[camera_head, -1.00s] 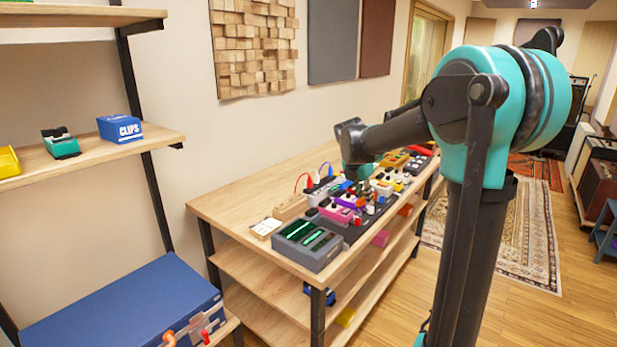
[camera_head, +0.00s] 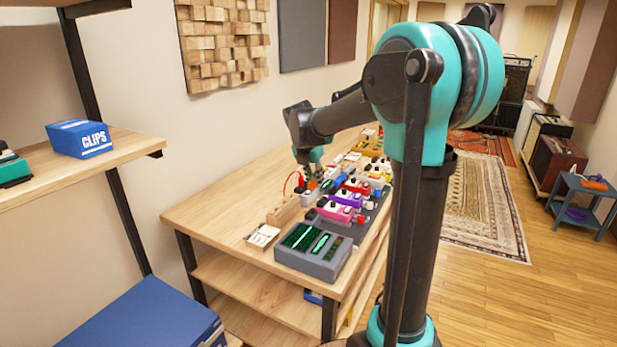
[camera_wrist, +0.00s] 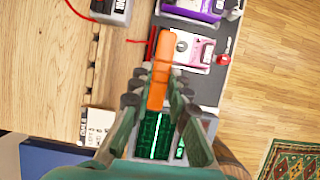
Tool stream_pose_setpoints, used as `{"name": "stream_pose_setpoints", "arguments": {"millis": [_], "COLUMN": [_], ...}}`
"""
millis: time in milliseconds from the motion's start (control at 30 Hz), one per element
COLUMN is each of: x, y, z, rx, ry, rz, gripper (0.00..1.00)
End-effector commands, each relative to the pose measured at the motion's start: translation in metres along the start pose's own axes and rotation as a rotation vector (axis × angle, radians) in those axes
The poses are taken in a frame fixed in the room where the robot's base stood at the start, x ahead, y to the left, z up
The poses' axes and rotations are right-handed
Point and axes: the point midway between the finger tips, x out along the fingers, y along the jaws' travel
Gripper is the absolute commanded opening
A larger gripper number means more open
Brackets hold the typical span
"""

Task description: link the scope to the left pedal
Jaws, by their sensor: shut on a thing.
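The scope (camera_head: 313,254), a grey box with green traces on dark screens, stands at the near end of the wooden bench. Its screens also show in the wrist view (camera_wrist: 155,135), partly hidden by my fingers. Behind it on a dark board are a pink pedal (camera_head: 335,211) and a purple pedal (camera_head: 343,198); which one is the left pedal I cannot tell. My gripper (camera_wrist: 158,90) is shut on a long orange piece (camera_wrist: 158,88), above the bench between scope and pink pedal in the wrist view. A red cable (camera_wrist: 151,47) shows beside the orange piece.
A small light box (camera_head: 262,236) and a wooden block (camera_head: 283,210) lie left of the scope. A grey box with a red cable (camera_wrist: 110,10) is at the wrist view's upper left. A blue case (camera_head: 150,315) and a shelf with a clips box (camera_head: 80,138) are at left.

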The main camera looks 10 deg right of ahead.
Motion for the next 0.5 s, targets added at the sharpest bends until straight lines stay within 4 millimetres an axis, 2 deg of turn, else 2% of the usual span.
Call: {"name": "stream_pose_setpoints", "arguments": {"millis": [500], "x": [0.041], "y": [0.0], "z": [-0.017], "rx": [0.0], "ry": [0.0], "rz": [0.0], "gripper": [0.0]}}
